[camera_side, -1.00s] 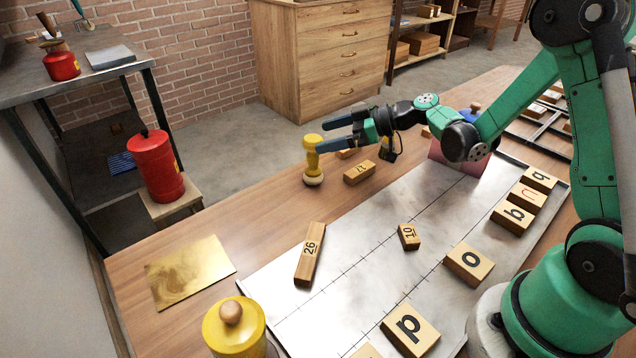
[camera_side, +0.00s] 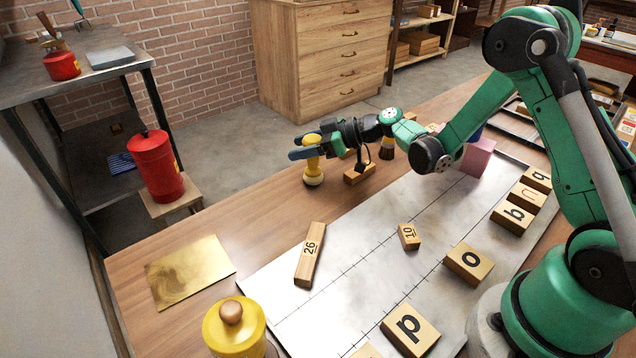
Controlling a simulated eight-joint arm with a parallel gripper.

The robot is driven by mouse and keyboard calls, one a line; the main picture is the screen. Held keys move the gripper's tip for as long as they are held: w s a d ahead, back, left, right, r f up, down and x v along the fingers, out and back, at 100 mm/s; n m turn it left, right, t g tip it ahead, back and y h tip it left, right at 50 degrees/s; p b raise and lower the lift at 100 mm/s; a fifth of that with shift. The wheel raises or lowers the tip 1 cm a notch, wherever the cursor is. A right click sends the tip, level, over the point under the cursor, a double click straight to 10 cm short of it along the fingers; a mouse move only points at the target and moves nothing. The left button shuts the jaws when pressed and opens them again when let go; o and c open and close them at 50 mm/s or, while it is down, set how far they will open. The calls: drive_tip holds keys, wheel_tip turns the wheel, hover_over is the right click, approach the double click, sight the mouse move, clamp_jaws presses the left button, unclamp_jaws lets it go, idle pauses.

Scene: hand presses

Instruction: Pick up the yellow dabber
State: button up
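The fingers look apart, and the near one partly covers the dabber's top. I cannot tell whether either finger touches it.
A wooden block (camera_side: 359,173) lies just right of the dabber, under my wrist. Block 26 (camera_side: 310,254) and block 10 (camera_side: 408,236) lie on the metal plate (camera_side: 350,290). A brass sheet (camera_side: 189,271) and a yellow canister (camera_side: 233,330) are nearer. Bare table lies left of the dabber.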

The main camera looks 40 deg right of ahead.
clamp_jaws()
drive_tip(key=shift+r, duration=0.1)
